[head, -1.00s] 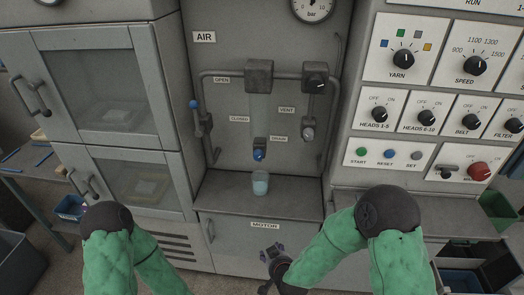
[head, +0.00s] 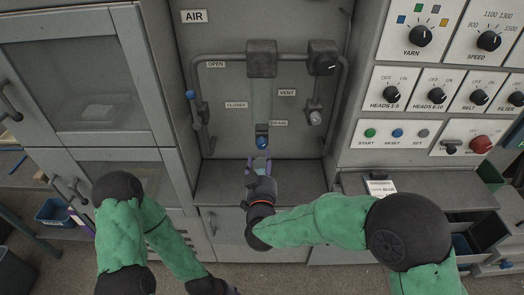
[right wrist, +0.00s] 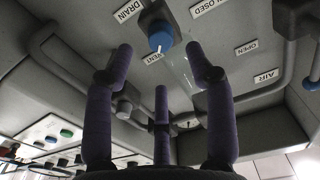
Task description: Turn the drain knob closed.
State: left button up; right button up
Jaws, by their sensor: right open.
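The drain knob (head: 262,142) is a small blue knob on a dark valve body, low on the grey AIR panel under the DRAIN label (head: 279,124). In the right wrist view the blue knob (right wrist: 160,40) shows ahead, with a white mark on its face. My right gripper (head: 261,164) is open and empty, just below and in front of the knob. In the right wrist view its purple fingers (right wrist: 164,62) stand spread, the knob seen between the upper two and apparently apart from them.
The vent knob (head: 315,118) sits to the right and a blue-tipped lever (head: 191,96) to the left. Pipes (head: 226,58) frame the panel. A grey ledge (head: 220,180) lies below; the control panel (head: 412,130) stands to the right.

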aim_at(262, 147)
jog(key=shift+w+b, duration=0.55)
jog(key=shift+w, duration=2.55)
grip_shut()
